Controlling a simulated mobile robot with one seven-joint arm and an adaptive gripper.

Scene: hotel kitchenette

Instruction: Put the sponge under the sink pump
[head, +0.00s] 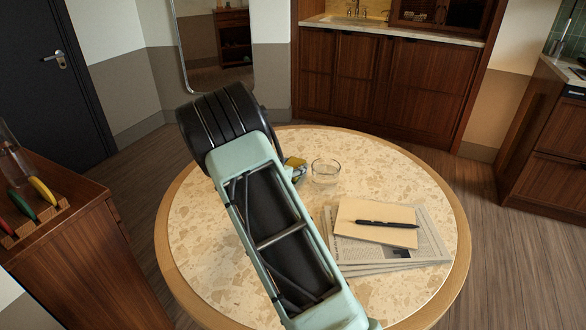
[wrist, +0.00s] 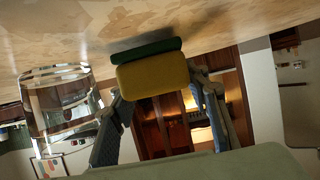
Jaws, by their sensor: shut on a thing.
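The sponge (wrist: 154,78), yellow with a green layer, is between the two fingers of my gripper (wrist: 160,92) in the wrist view. The fingers are shut on it. It is at the tabletop, with a dark shadow beside it; I cannot tell whether it touches the table. The sink faucet (head: 355,9) is on the back counter, at the top edge of the head view. I cannot make out a pump there.
A clear glass (head: 325,171) stands close to the sponge and also shows in the wrist view (wrist: 60,100). A newspaper (head: 400,249) with a notebook (head: 372,222) and pen lies on the round table (head: 215,268). Open floor separates the table from the back counter (head: 400,33).

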